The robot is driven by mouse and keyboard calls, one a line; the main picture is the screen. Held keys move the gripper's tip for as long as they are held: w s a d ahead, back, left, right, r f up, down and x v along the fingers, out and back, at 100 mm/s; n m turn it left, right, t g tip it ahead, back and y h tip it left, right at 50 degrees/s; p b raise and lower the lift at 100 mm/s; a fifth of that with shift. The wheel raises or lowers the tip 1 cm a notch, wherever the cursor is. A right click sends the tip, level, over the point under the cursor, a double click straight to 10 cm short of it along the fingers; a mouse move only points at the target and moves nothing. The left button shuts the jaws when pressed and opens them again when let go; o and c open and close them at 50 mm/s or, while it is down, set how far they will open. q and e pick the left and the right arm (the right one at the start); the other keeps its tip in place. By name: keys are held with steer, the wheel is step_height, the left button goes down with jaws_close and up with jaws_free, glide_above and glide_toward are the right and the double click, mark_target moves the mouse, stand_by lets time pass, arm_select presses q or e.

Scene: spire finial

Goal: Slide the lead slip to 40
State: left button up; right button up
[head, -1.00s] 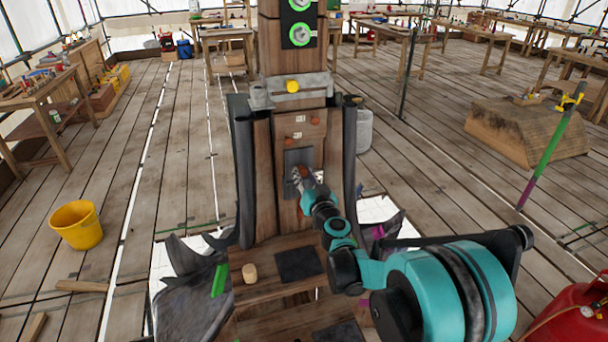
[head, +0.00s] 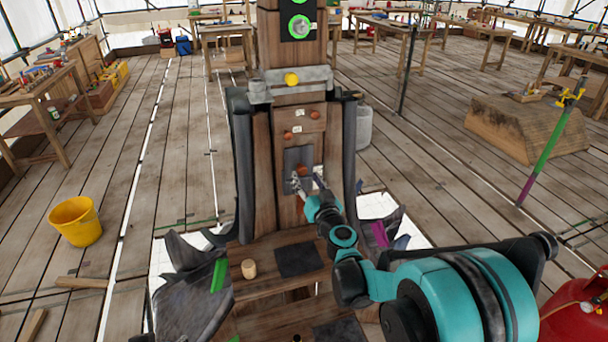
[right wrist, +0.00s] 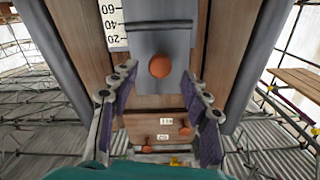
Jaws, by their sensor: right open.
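The lead slip (head: 291,154) is a grey plate on the front of the wooden post, with an orange knob (head: 302,171). It also shows in the right wrist view (right wrist: 160,40), inverted there, with its round orange knob (right wrist: 160,66). A white scale (right wrist: 113,22) marked 20, 40 and 60 runs beside it. A dark line across the slip looks about level with 40, seen at an angle. My right gripper (head: 307,183) is open and empty. In the wrist view its fingers (right wrist: 158,103) are spread wide, with the knob ahead between them, apart from both. My left gripper is not visible.
Small orange knobs with labels (head: 297,129) sit above the slip, below a grey collar with a yellow knob (head: 291,79). Dark upright rails (head: 243,165) flank the post. A wooden step with a small wooden cylinder (head: 249,268) stands below. A yellow bucket (head: 75,221) is at left.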

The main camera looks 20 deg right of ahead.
steer(key=s, duration=0.8)
steer(key=shift+s+d, duration=0.15)
steer(key=shift+s, duration=0.2)
steer(key=s+a+f+n+g+y, duration=0.3)
steer(key=s+a+n+g+y, duration=0.15)
steer(key=s+a, duration=0.55)
steer(key=s+d+f+m+g+h, duration=0.1)
steer(key=s+d+f+g+h, duration=0.1)
steer(key=s, duration=0.5)
steer(key=s+d+f+m+g+h, duration=0.1)
steer(key=s+d+f+g+h, duration=0.2)
steer(key=s, duration=0.4)
step_height(320, 180, down, 2)
steer(key=shift+d+f+g, duration=0.1)
steer(key=shift+d+g, duration=0.65)
steer(key=shift+d, duration=0.1)
